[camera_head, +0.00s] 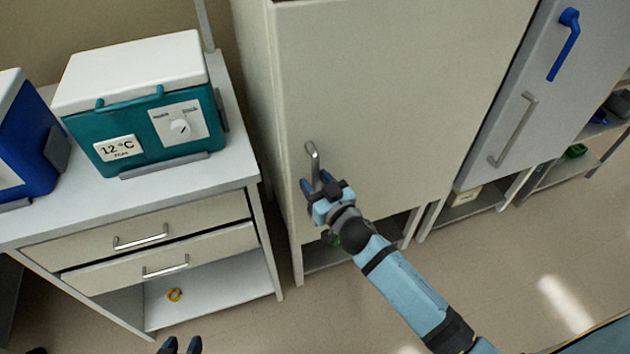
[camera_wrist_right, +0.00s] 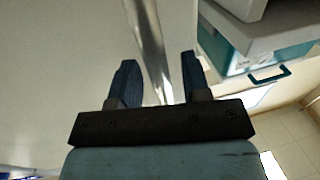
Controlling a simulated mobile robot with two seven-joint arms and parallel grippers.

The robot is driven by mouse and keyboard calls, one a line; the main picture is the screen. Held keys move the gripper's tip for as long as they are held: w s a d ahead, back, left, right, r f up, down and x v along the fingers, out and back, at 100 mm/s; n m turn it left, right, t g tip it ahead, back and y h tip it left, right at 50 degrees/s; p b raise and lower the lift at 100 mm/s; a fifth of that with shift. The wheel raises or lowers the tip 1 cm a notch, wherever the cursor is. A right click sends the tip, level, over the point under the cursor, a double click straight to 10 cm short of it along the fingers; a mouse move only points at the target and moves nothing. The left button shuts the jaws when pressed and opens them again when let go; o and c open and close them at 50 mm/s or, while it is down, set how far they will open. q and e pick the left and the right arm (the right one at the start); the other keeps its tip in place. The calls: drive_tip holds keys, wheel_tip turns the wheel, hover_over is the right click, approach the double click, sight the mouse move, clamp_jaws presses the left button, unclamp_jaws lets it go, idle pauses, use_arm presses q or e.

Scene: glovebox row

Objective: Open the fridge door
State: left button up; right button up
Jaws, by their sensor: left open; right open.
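The fridge door (camera_head: 400,90) is a tall cream panel and looks closed. Its short metal handle (camera_head: 312,158) stands upright near the door's left edge. My right gripper (camera_head: 317,186) is open at the handle's lower part, with a blue finger on each side. In the right wrist view the handle (camera_wrist_right: 150,45) runs down between the two fingers of my right gripper (camera_wrist_right: 156,82). The handle's lower end is hidden by the gripper in the head view. My left gripper (camera_head: 181,345) shows only its blue fingertips at the bottom edge, apart and empty.
A bench (camera_head: 232,160) with two drawers stands left of the fridge, bearing a teal cooler box (camera_head: 160,100) and a blue box (camera_head: 25,145). A grey cabinet door (camera_head: 535,95) with metal and blue handles is to the right. The floor (camera_head: 530,260) in front is clear.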

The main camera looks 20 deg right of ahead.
drive_tip(key=shift+w, duration=0.25)
